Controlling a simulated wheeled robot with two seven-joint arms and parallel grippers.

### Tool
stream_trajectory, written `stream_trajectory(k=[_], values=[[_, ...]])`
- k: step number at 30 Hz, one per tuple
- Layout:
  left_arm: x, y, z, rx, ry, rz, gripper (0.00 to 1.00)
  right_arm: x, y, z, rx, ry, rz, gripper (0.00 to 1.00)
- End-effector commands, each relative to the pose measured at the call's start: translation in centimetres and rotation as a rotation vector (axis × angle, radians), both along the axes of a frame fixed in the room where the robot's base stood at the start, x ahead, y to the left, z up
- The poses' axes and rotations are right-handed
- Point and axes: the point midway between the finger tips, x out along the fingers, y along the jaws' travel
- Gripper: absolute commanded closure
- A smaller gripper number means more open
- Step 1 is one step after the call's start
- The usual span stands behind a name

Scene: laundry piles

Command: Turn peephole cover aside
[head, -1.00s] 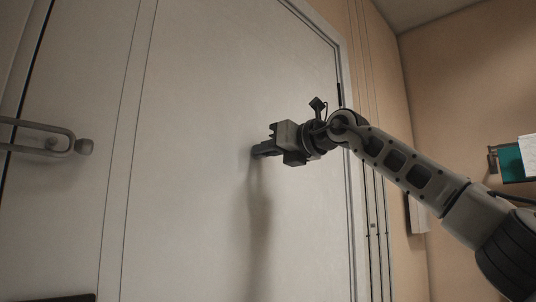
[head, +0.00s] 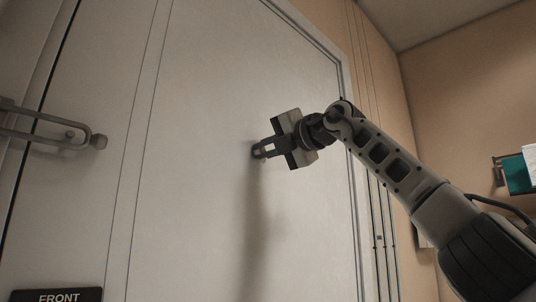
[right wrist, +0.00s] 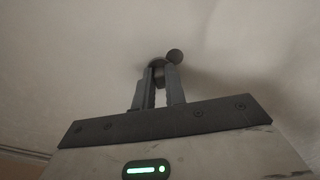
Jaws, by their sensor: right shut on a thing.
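The white door (head: 200,150) fills the middle of the head view. My right gripper (head: 261,150) is up against the door face, its body rolled at an angle. In the right wrist view the two fingers of my right gripper (right wrist: 158,80) are closed on the small dark peephole cover (right wrist: 157,62). A small round dark knob (right wrist: 175,56) shows beside the right fingertip, close to the door surface. In the head view the cover is mostly hidden by the fingertips. My left gripper is not in view.
A metal door guard bar (head: 60,135) sticks out at the left edge of the door. A dark sign reading FRONT (head: 58,296) is at the bottom left. A teal wall holder with papers (head: 516,174) hangs at the right. The door face around the gripper is clear.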

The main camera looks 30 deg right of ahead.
Motion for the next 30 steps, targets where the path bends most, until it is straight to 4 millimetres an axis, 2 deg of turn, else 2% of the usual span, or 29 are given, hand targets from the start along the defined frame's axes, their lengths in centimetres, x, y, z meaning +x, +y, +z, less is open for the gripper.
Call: stream_trajectory(k=[12,29,30], values=[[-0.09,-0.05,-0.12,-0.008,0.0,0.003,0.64,-0.13,0.06,0.57,0.185,0.059,-0.003,1.0],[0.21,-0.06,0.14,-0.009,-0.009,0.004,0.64,-0.14,0.05,0.67,0.21,0.067,-0.004,1.0],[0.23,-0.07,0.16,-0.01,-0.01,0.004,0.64,-0.14,0.05,0.67,0.21,0.066,-0.003,0.79]])
